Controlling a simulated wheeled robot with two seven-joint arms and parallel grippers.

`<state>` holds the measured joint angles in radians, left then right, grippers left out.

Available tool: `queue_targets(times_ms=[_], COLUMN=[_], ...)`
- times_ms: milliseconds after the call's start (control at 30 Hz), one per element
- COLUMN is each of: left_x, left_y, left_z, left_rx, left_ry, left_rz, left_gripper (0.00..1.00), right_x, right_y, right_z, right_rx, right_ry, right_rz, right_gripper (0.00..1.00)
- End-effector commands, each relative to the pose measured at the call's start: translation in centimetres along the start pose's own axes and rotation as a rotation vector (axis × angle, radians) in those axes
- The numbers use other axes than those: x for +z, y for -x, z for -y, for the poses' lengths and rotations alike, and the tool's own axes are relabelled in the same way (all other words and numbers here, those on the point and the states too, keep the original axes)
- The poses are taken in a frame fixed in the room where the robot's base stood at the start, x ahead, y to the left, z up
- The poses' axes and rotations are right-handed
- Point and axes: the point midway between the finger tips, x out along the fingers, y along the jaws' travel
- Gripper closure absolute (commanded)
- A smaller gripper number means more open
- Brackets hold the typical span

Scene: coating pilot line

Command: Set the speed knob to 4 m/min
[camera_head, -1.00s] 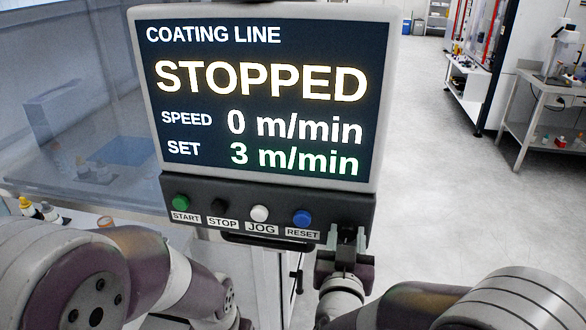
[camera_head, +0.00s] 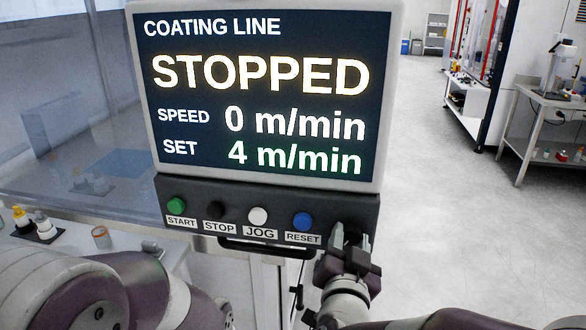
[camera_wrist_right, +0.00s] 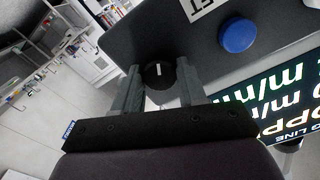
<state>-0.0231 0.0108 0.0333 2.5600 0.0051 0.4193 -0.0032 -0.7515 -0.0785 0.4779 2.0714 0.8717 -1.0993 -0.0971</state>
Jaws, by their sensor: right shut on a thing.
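The screen (camera_head: 262,95) reads COATING LINE, STOPPED, SPEED 0 m/min and SET 4 m/min. Below it is a dark button panel (camera_head: 245,192). The black speed knob (camera_wrist_right: 158,74), with a white pointer line, shows in the right wrist view between the fingers of my right gripper (camera_wrist_right: 160,88). In the head view my right gripper (camera_head: 350,240) is at the panel's right end, just right of the blue RESET button, and mostly hides the knob there. It is shut on the knob. My left arm shows at lower left, but its gripper is not visible.
The panel carries a green START button (camera_head: 176,204), a black STOP button (camera_head: 217,209), a white JOG button (camera_head: 258,216) and a blue RESET button (camera_head: 303,221), which also shows close to my right gripper in the wrist view (camera_wrist_right: 238,36). Open floor (camera_head: 430,200) lies to the right.

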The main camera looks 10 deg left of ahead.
Motion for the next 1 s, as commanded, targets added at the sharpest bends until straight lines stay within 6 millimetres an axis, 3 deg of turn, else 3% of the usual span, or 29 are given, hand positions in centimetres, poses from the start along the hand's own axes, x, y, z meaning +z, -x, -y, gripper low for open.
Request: queue_targets(times_ms=[100,133,200,500,800,1000], left_x=[0.2,0.1,0.1,0.1,0.0,0.0], left_y=[-1.4,-0.9,-0.8,-0.8,-0.4,-0.3], left_z=[0.0,0.0,0.0,0.0,0.0,0.0], left_rx=[0.000,0.000,0.000,0.000,0.000,0.000], left_ry=[0.000,0.000,0.000,0.000,0.000,0.000], left_rz=[0.000,0.000,0.000,0.000,0.000,0.000], left_gripper=[1.00,1.00,1.00,1.00,1.00,1.00], right_x=[0.5,0.1,0.0,0.0,0.0,0.0], right_y=[0.0,0.0,0.0,0.3,4.8,6.1], right_z=[-0.2,0.0,0.0,0.0,0.1,0.0], right_rx=[0.000,0.000,0.000,-0.001,-0.003,-0.001], right_ry=[-0.071,-0.067,-0.064,-0.063,-0.063,-0.062], right_rz=[0.000,0.002,0.002,0.001,0.002,0.001], right_gripper=[0.98,0.49,0.29,0.29,0.29,0.29])
